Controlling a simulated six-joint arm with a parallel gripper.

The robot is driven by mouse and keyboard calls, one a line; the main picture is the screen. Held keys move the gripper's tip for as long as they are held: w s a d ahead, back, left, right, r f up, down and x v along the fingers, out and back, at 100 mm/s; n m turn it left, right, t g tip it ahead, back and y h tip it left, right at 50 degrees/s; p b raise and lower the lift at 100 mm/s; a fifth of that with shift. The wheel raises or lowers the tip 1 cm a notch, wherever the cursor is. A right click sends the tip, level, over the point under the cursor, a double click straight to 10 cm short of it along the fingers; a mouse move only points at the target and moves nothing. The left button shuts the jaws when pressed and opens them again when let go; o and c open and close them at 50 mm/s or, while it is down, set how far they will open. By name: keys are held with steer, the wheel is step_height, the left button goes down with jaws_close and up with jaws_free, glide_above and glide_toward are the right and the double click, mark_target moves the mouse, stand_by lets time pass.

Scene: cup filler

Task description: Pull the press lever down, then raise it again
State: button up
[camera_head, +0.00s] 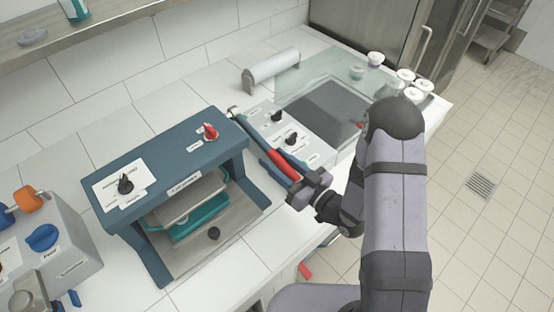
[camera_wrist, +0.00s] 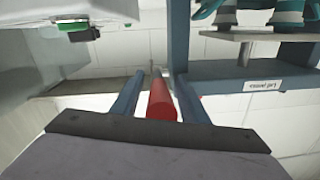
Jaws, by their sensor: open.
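The press (camera_head: 170,165) is a dark blue frame on the counter, with a teal and grey part (camera_head: 188,212) under its top. Its lever is a thin bar with a red handle (camera_head: 283,163), reaching from the press's top right corner toward my gripper (camera_head: 288,168). My gripper is open, with its two blue fingers on either side of the handle. In the wrist view the red handle (camera_wrist: 161,100) lies between the fingers, nearer the right one; I cannot tell whether it touches. The lever's exact tilt is hard to judge.
A grey box with blue and orange knobs (camera_head: 42,237) stands left of the press. A control panel with black knobs (camera_head: 290,138) and a glass-covered unit (camera_head: 325,105) are to the right. White cups (camera_head: 405,76) stand at the counter's far right corner. Bare counter shows in front of the press.

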mark_target(274, 152)
jaws_close()
steer(key=shift+r, duration=0.1)
steer(key=shift+s+d+r+p, duration=0.1)
steer(key=shift+r+p, duration=0.55)
steer(key=shift+p, duration=0.4)
step_height(274, 152, up, 8)
steer(key=g+h+p, duration=0.1)
steer(key=p, duration=0.1)
steer(key=g+h+p, duration=0.1)
steer(key=p, duration=0.2)
steer(key=g+h+p, duration=0.1)
steer(key=p, duration=0.2)
steer(key=shift+f+h, duration=0.25)
steer(key=shift+h, duration=0.05)
steer(key=shift+w+a+r+g+h+p, duration=0.1)
steer(key=shift+w+a+r+g+h, duration=0.1)
steer(key=shift+r+g+h, duration=0.35)
steer(key=shift+w+a+r+g+h+p, duration=0.15)
steer(key=shift+r+g, duration=0.1)
steer(key=shift+r, duration=0.5)
steer(key=shift+w+a+r+g+h+p, duration=0.1)
steer(key=shift+w+a+r+g+h, duration=0.2)
steer(key=shift+r, duration=0.35)
steer(key=shift+d, duration=0.1)
jaws_free()
